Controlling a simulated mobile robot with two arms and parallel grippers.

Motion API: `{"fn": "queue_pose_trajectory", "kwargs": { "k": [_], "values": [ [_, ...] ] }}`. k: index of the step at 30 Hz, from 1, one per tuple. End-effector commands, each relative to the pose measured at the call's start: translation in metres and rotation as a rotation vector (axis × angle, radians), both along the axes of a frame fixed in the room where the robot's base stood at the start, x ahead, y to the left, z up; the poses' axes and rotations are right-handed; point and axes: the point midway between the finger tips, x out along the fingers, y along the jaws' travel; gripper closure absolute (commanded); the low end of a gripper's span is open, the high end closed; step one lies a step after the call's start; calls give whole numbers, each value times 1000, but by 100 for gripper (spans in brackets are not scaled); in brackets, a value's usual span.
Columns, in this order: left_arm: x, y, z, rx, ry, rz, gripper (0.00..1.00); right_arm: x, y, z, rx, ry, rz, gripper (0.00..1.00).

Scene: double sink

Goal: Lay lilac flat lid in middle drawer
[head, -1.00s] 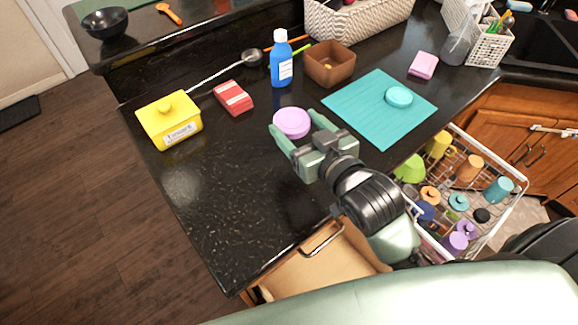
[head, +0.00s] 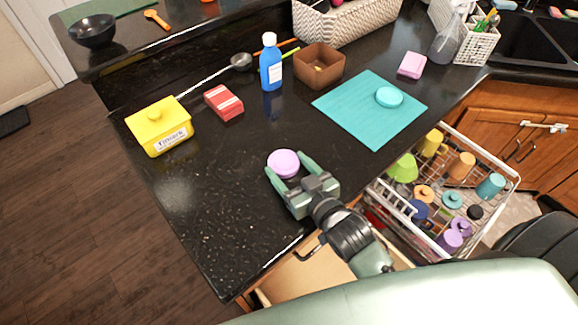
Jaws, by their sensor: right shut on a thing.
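The lilac flat lid (head: 283,163) is a small round disc at the fingertips of my right gripper (head: 286,169), over the black counter. The gripper is shut on it, with one finger on each side. An open drawer (head: 303,280) with a pale wooden inside and a dark bar handle (head: 312,248) shows below the counter's front edge, partly hidden by my right arm. Whether it is the middle drawer I cannot tell. My left gripper is not in view.
A teal mat (head: 372,112) with a turquoise lid (head: 389,97) lies to the right. A pulled-out dish rack (head: 383,213) holds several cups and lids. A yellow box (head: 160,128), red packet (head: 223,103) and blue bottle (head: 271,66) stand behind. The counter's left front is clear.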

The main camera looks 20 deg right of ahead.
Motion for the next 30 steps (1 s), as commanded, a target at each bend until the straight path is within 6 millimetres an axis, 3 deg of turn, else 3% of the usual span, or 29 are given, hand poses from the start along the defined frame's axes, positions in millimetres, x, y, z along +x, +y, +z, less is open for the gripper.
{"fn": "queue_pose_trajectory", "kwargs": {
  "k": [6, 7, 9, 20, 23, 30],
  "values": [
    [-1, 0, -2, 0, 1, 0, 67, 0, 0, -4, 0, 0, 0, 70],
    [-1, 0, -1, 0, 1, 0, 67, 0, 0, -3, 0, 0, 0, 23],
    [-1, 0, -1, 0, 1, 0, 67, 0, 0, -2, 0, 0, 0, 9],
    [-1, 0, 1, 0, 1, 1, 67, 0, 0, 2, 0, -1, 0, 9],
    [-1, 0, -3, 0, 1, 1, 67, -11, -2, 1, 0, 2, 0, 9],
    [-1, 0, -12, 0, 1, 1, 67, -60, -11, 10, 0, 4, 0, 9]
  ]
}}
